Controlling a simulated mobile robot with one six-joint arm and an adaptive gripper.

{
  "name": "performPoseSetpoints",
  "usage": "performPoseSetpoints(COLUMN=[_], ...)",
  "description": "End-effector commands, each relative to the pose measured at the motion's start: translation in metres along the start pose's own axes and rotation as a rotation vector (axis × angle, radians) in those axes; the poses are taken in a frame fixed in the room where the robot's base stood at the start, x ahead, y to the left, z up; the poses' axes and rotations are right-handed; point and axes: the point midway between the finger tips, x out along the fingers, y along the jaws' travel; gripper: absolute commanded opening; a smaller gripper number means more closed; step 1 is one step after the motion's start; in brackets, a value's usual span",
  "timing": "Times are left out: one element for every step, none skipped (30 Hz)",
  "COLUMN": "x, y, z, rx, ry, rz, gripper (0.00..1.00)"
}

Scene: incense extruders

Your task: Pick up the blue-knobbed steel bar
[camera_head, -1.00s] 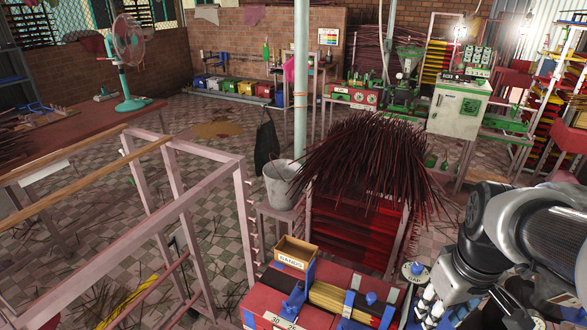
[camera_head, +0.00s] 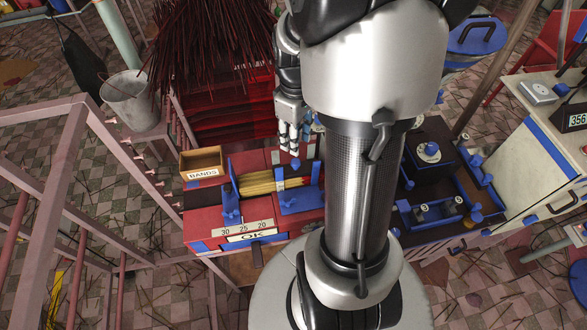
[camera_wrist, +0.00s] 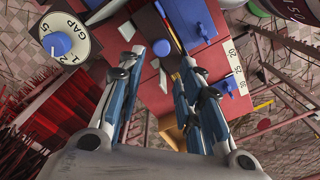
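A blue knob (camera_head: 295,163) stands on the red bench top just below my gripper (camera_head: 293,145) in the head view. Pale steel strips lie beside it; which one belongs to the blue-knobbed steel bar (camera_head: 277,158) is hard to tell. In the wrist view my gripper (camera_wrist: 155,58) points down at the bench with its two fingers spread apart. A small rounded blue shape, seemingly the knob (camera_wrist: 162,47), shows between the fingertips, with a pale strip (camera_wrist: 163,77) nearby. Nothing appears held. My arm hides part of the bench in the head view.
Yellow sticks (camera_head: 258,184) lie beside a blue bracket (camera_head: 300,201). A BANDS box (camera_head: 202,162) stands at the bench's left. A GAP dial (camera_wrist: 60,43) with a blue knob is beside my gripper. Dark incense sticks (camera_head: 205,45) rise behind. A blue-trimmed cabinet (camera_head: 540,150) is right.

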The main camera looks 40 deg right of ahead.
Motion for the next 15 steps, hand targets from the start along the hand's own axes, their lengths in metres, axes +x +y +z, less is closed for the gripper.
performPoseSetpoints(x=[0.015,0.021,0.028,0.033,0.037,0.042,0.045,0.047,0.049,0.050,0.051,0.052,0.053,0.056,0.059], y=[-0.001,-0.001,-0.001,-0.001,-0.001,-0.001,0.000,0.000,0.000,0.000,0.000,0.000,0.000,0.000,-0.001], z=[0.001,0.001,0.001,0.001,0.001,0.001,0.000,0.000,0.000,0.000,0.000,0.000,0.001,0.001,0.001], rx=[0.000,0.000,0.000,0.000,0.000,0.000,0.000,0.001,0.001,0.001,0.001,0.001,0.001,0.001,0.001], ry=[-0.003,-0.002,-0.002,-0.002,-0.002,-0.002,-0.001,-0.001,-0.001,-0.001,-0.001,-0.001,0.000,0.000,0.000], rz=[-0.003,-0.003,-0.003,-0.002,-0.002,-0.002,-0.001,-0.001,-0.001,-0.001,-0.001,-0.001,0.000,0.000,0.000], gripper=[0.33,0.33,0.33,0.33,0.33,0.33,0.33,0.33,0.33,0.33,0.33,0.33,0.33,0.33,0.33])
